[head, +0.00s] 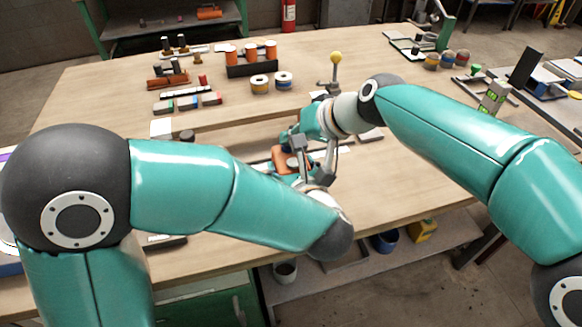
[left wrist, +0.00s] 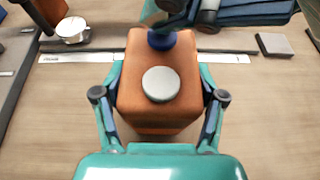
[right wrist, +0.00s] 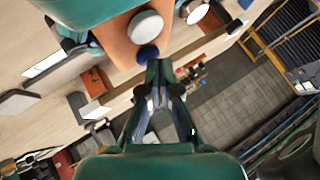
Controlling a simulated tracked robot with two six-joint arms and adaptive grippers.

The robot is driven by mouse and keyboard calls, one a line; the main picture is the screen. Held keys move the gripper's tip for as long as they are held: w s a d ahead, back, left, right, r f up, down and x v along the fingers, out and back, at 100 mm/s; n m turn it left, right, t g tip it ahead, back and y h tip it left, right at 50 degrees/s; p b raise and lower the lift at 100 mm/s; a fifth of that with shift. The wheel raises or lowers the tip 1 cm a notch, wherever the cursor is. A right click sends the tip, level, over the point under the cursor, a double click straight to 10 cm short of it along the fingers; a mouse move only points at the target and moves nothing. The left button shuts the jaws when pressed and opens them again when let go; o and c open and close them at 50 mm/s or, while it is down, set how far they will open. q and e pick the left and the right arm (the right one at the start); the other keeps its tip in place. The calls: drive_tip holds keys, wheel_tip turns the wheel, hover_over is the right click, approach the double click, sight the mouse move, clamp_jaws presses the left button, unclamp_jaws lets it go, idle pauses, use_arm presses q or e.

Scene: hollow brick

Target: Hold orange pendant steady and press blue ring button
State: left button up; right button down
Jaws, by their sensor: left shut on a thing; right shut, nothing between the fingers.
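The orange pendant (left wrist: 150,112) is a box with a large pale round button (left wrist: 161,84) and a blue button (left wrist: 163,40) farther up its face. My left gripper (left wrist: 160,97) is shut on the pendant, with a finger on each side. The pendant shows partly hidden in the head view (head: 281,158) and at the top of the right wrist view (right wrist: 119,38). My right gripper (right wrist: 159,78) is shut and empty, its tips close to the blue button (right wrist: 148,53). Its dark tips partly cover that button in the left wrist view; I cannot tell whether they touch it.
The wooden table (head: 100,100) holds an orange-cup rack (head: 251,68), two tape rolls (head: 260,83) and several small blocks at the back. A yellow-topped stick (head: 336,58) stands behind my right wrist. My two arms are close together over the table's front part.

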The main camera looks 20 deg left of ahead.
drive_tip(key=shift+s+r, duration=0.1)
drive_tip(key=shift+r, duration=2.45)
use_arm(q)
drive_tip(key=o, duration=1.6)
drive_tip(key=v, duration=0.8)
drive_tip(key=shift+f, duration=0.15)
